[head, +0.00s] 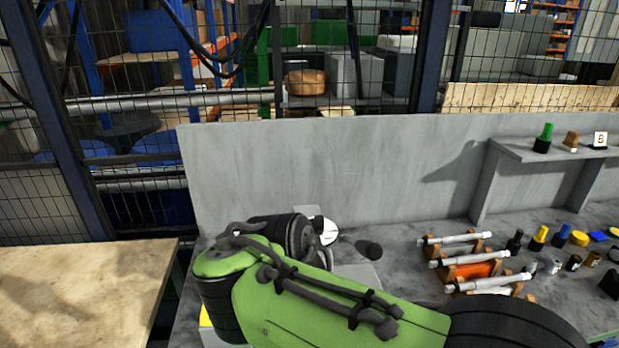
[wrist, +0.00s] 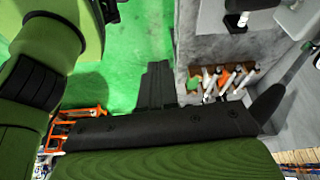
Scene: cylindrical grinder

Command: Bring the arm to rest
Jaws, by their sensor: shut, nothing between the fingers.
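My green and black arm (head: 330,305) is folded across the bottom middle of the head view, in front of the grey workbench. In the wrist view, my gripper (wrist: 157,72) shows as dark stepped fingers close together, with nothing held between them. It shows against the green floor (wrist: 115,75), to the left of the bench in that view. Green arm links fill the left side and bottom of the wrist view. In the head view the fingers cannot be made out.
A rack with several white-ended shafts (head: 460,239) stands on the bench (head: 400,283), right of my arm. Small coloured parts lie beyond it, below a raised shelf (head: 520,152). A grey panel (head: 300,165) and mesh fence stand behind. A wooden tabletop (head: 80,290) is at left.

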